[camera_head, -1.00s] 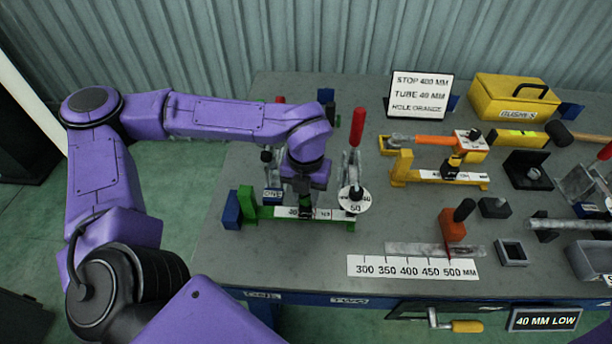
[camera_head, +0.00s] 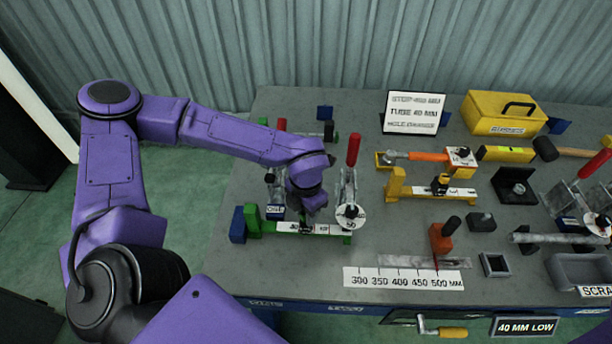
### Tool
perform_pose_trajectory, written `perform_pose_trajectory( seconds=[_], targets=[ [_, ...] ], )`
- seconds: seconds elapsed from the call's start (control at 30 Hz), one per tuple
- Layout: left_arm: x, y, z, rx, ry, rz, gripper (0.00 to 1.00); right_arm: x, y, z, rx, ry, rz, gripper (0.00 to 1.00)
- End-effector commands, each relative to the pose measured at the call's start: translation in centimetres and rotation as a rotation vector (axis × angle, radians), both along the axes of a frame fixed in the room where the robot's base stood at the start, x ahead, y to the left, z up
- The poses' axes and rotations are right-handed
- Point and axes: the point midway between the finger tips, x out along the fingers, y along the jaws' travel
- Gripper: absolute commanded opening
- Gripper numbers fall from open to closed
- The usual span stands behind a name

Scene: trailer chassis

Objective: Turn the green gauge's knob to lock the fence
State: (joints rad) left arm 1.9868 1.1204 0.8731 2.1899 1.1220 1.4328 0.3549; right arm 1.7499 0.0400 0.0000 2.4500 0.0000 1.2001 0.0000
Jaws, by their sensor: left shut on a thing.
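The green gauge (camera_head: 254,221) lies at the left of the table, with a white scale strip along its bar and green ends. My left gripper (camera_head: 306,226) points down onto the middle of this bar, and its jaws are shut on the gauge's small dark knob. The gripper and wrist hide most of the knob and part of the scale. I cannot tell how far the knob is turned. The fence is not clearly made out. My right gripper is not in view.
A yellow gauge (camera_head: 397,186), an orange-red block (camera_head: 441,238) and a white ruler (camera_head: 403,280) lie to the right. A sign (camera_head: 413,112) and yellow toolbox (camera_head: 504,113) stand behind.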

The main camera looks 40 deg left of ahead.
Motion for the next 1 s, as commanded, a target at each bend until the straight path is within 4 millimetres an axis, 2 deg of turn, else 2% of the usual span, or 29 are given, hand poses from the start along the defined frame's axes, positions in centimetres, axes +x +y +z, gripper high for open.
perform_pose_trajectory(
  seconds=[0.43, 0.47, 0.53, 0.87, 1.0],
  targets=[
    [0.1, 0.0, 0.1, -0.001, -0.003, -0.011, 0.02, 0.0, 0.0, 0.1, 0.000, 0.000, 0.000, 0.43],
    [0.1, 0.0, 0.1, -0.001, -0.003, -0.011, 0.36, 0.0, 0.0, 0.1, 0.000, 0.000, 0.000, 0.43],
    [0.1, 0.0, 0.1, -0.001, -0.003, -0.010, 0.59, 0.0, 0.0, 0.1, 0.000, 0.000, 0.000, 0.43],
    [0.1, 0.0, 0.3, -0.001, -0.003, -0.009, 0.59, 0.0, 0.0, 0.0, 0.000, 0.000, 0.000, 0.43],
    [0.2, 0.0, 2.7, -0.001, -0.008, -0.008, 0.59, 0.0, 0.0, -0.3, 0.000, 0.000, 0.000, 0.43]
  ],
)
